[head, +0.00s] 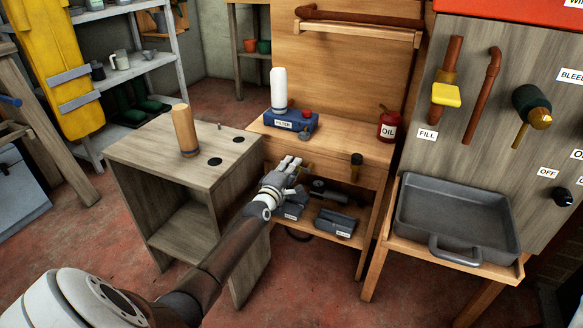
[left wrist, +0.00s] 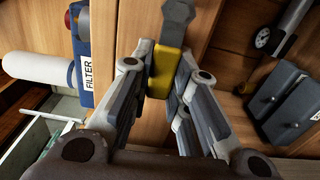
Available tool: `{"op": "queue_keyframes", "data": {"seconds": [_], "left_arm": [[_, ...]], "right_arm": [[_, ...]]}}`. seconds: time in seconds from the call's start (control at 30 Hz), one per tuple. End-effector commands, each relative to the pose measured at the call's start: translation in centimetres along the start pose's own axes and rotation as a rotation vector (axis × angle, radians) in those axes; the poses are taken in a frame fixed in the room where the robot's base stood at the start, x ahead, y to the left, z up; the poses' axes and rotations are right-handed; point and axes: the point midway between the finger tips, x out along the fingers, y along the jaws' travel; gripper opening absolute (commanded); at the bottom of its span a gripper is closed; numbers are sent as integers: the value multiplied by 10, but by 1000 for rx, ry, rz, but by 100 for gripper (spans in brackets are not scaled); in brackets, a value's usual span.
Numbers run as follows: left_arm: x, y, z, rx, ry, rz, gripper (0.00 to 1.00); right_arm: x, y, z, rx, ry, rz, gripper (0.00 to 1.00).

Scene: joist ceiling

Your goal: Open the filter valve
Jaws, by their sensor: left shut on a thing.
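The blue filter box (head: 290,122), labelled FILTER, stands on the wooden bench with a white cylinder (head: 279,88) upright on it. A red knob and a grey round part sit at its right end. My left gripper (head: 294,167) is at the bench's front edge, below and in front of the box. In the left wrist view its fingers (left wrist: 165,70) are shut on a yellow handle (left wrist: 163,75) with a grey rounded end. It looks like a valve handle; its link to the filter box (left wrist: 84,62) is not visible. The fingers mostly hide this handle in the head view.
A red OIL can (head: 389,126) stands on the bench's right. Dark grey boxes (head: 335,223) lie on the shelf below my gripper. A grey tray (head: 455,215) is at right, under the panel of pipes and valves. A wooden cabinet (head: 150,150) stands close left of my arm.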

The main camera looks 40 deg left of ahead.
Motion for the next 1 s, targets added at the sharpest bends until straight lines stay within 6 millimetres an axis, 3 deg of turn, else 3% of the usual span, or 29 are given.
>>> {"op": "queue_keyframes", "data": {"seconds": [0.27,0.3,0.47,0.8,1.0], "left_arm": [[0,-1,0,-7,1,-2,0],[0,-1,0,-7,1,-2,20],[0,-1,0,-5,1,-2,39],[-2,-1,0,-4,0,-1,39],[-19,-2,1,-7,0,-2,39]], "right_arm": [[0,0,0,0,0,0,66],[0,0,0,0,0,0,66],[0,0,0,0,1,0,66],[0,0,1,1,-3,1,66],[0,0,1,0,-2,1,66]]}}
